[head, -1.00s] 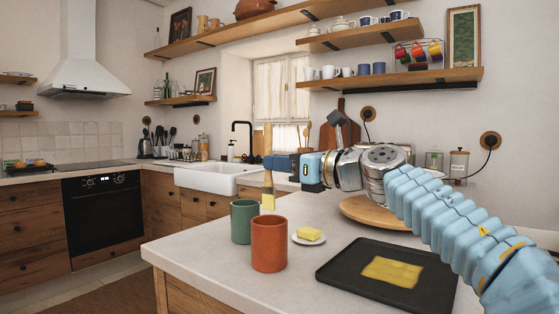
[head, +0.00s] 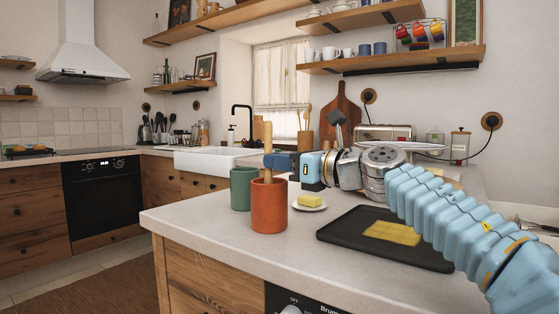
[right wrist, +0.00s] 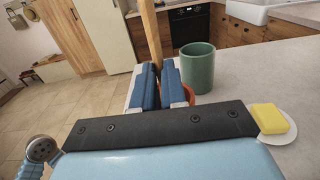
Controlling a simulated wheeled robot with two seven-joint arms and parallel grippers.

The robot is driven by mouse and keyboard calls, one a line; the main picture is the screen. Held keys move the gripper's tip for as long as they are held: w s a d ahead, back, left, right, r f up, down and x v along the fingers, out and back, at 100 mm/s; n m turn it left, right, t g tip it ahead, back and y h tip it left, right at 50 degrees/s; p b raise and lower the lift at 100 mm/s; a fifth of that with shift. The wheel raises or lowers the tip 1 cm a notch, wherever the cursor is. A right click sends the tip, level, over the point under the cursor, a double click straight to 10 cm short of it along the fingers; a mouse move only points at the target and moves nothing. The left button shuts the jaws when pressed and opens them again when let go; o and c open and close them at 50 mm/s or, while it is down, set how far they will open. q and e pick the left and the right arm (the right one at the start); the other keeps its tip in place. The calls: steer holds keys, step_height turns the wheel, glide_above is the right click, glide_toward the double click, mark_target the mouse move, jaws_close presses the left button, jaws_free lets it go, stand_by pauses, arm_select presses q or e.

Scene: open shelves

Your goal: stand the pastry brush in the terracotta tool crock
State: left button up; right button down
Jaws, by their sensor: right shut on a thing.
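The terracotta tool crock (head: 269,208) stands upright near the front left of the counter; part of its rim shows behind my fingers in the right wrist view (right wrist: 191,94). My right gripper (head: 276,161) is just above the crock, shut on the pastry brush (head: 268,136). The brush is about upright, with its wooden handle rising above the fingers, also in the right wrist view (right wrist: 150,36). Its lower end passes into the crock's mouth, and the bristles are hidden inside. I cannot tell whether they touch the bottom. My left gripper is not in view.
A green crock (head: 241,190) stands close behind and left of the terracotta one. A small plate with a yellow block (head: 310,201) is to the right. A black tray (head: 345,243) with a yellow sheet lies farther right. The counter's front left is clear.

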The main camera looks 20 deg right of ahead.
stand_by(0.3)
steer(key=c, duration=1.1)
jaws_free()
steer(key=v, duration=1.3)
steer(key=shift+s+d, duration=0.25)
steer(key=shift+s, duration=0.05)
